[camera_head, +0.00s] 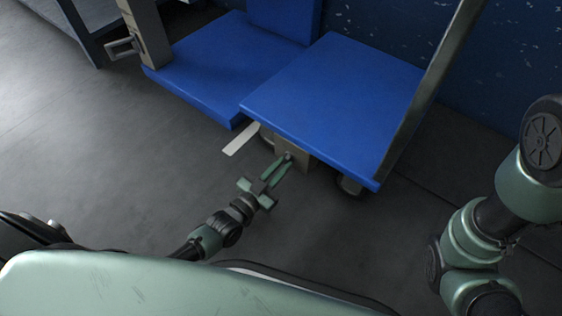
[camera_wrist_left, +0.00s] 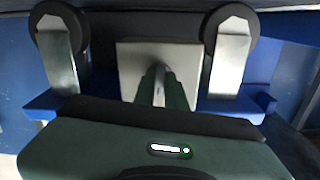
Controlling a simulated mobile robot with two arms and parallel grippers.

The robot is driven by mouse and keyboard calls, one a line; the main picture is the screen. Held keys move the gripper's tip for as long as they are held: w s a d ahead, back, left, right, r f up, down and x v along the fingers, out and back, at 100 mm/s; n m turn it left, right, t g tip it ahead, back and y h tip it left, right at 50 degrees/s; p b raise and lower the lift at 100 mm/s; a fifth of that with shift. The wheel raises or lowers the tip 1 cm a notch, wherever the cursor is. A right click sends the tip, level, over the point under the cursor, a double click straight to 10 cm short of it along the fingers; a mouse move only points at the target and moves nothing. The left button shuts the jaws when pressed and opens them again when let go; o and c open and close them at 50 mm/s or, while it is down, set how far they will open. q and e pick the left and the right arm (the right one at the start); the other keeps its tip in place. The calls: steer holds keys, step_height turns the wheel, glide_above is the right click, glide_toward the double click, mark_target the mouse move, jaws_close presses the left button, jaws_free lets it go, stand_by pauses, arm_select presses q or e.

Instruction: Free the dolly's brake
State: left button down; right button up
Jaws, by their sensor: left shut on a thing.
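The dolly (camera_head: 335,95) is a flat blue platform with a tall grey post at its right side and casters underneath. A grey-beige block (camera_head: 293,151) sits under its near edge; it also shows as a pale square plate in the left wrist view (camera_wrist_left: 130,68). My left gripper (camera_head: 284,162) reaches to this block and is shut on a slim grey bar (camera_wrist_left: 159,86) standing out from the plate, which looks like the brake lever. The fingers hide part of the bar. My right arm shows at the right edge, but its gripper is out of view.
A second blue platform (camera_head: 205,75) stands behind and left of the dolly. A pale flat strip (camera_head: 241,139) lies left of the block. Casters (camera_wrist_left: 58,32) flank the plate in the left wrist view. Grey floor (camera_head: 110,150) at the left is clear.

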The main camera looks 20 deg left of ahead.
arm_select(q)
steer(key=shift+d+n+p, duration=0.15)
steer(key=shift+n+p, duration=1.2)
steer(key=shift+n, duration=2.35)
steer(key=c, duration=1.5)
jaws_free()
steer(key=shift+o, duration=0.2)
steer(key=shift+s, duration=0.1)
steer(key=p+v, duration=0.3)
steer(key=v, duration=0.4)
steer(key=shift+s+p, duration=0.3)
steer(key=shift+p, duration=0.1)
